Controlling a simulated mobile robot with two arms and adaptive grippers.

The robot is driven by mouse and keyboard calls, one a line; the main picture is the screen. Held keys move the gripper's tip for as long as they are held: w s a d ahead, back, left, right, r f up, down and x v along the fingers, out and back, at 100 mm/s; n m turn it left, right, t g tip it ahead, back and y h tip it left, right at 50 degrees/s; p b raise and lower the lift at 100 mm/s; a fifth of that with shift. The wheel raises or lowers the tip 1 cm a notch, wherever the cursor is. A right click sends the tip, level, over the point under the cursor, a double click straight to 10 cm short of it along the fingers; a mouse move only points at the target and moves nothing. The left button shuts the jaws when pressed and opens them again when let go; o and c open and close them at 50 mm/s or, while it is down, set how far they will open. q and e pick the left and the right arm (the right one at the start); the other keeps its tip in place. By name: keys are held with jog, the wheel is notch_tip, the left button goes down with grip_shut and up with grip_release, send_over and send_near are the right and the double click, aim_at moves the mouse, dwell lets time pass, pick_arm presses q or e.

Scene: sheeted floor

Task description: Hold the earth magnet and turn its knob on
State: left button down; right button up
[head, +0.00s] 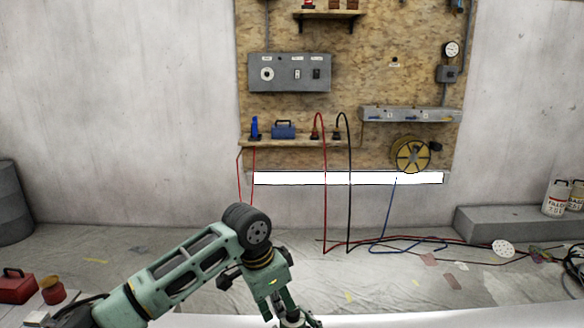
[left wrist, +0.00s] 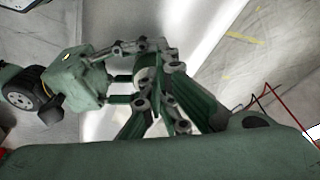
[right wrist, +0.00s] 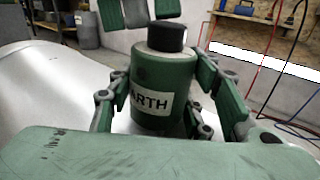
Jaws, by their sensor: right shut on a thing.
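In the right wrist view the earth magnet (right wrist: 163,88) is a dark green upright cylinder with a white label, of which "ARTH" can be read. A black knob (right wrist: 166,37) sits on its top. My right gripper (right wrist: 163,112) is shut on the magnet, one finger on each side of the body. My left gripper's fingers (right wrist: 140,12) hang at the top of that view, apart, near the knob; contact cannot be made out. In the head view my left gripper (head: 290,308) points down at the bottom edge. In the left wrist view the fingers overlap and the knob cannot be made out.
A bright pale surface (head: 400,320) lies along the bottom of the head view. Beyond it is the sheeted floor (head: 190,245) with cables. A plywood board (head: 360,75) with a shelf (head: 290,143) stands at the back. A red box (head: 15,288) is at the left.

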pick_arm(q)
jog(key=shift+r, duration=0.15)
jog(key=shift+w+d+v, duration=0.15)
jog(key=shift+w+v, duration=0.05)
jog(key=shift+v, duration=1.25)
jog(key=shift+w+d+v, duration=0.1)
jog(key=shift+w+v, duration=0.05)
jog(key=shift+v, duration=1.35)
jog(key=shift+r, duration=0.1)
jog(key=shift+r, duration=0.1)
jog(key=shift+s+d+f, duration=0.2)
jog(key=shift+s+f, duration=0.2)
jog(key=shift+f, duration=0.65)
jog(key=shift+s+d+f, duration=0.2)
jog(key=shift+s+f, duration=0.15)
jog(key=shift+f, duration=0.7)
jog(key=shift+s+d+f, duration=0.2)
jog(key=shift+s+f, duration=0.2)
jog(key=shift+f, duration=0.65)
